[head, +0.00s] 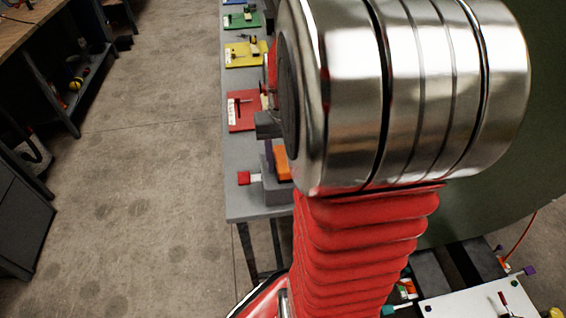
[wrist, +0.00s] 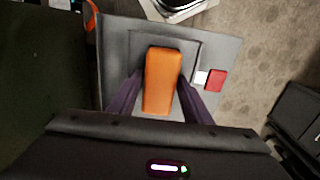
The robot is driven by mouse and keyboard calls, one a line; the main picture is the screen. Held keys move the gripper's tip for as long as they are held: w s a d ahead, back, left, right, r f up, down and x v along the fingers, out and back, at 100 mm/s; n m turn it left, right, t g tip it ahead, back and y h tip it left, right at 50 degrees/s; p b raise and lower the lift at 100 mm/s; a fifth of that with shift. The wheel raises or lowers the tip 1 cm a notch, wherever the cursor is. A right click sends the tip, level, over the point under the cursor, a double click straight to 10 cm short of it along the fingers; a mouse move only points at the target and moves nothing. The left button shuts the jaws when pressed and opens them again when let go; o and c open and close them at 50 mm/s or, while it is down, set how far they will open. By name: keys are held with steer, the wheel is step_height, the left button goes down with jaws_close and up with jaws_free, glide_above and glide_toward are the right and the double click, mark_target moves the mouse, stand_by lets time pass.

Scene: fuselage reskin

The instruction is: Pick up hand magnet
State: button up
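An orange block with rounded edges, which I take to be the hand magnet (wrist: 163,75), lies on the grey bench top in the wrist view. Its orange side also shows in the head view (head: 282,163), partly hidden behind my arm. My gripper (wrist: 161,82) is over it, with one dark purple finger on each side of the block. The fingers look spread, with the block between them. Whether they touch its sides is hard to tell. In the head view my arm hides most of the gripper.
A small red and white piece (wrist: 211,80) lies just right of the block; it also shows in the head view (head: 247,178). The grey bench (head: 235,200) holds red (head: 240,112), yellow (head: 240,55) and green (head: 240,20) plates. A large dark green curved surface (head: 545,130) stands at right. Open floor lies left.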

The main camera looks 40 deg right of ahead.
steer(key=c, duration=1)
steer(key=shift+r, duration=0.1)
step_height(320, 180, up, 10)
steer(key=shift+f, duration=0.1)
stand_by(0.4)
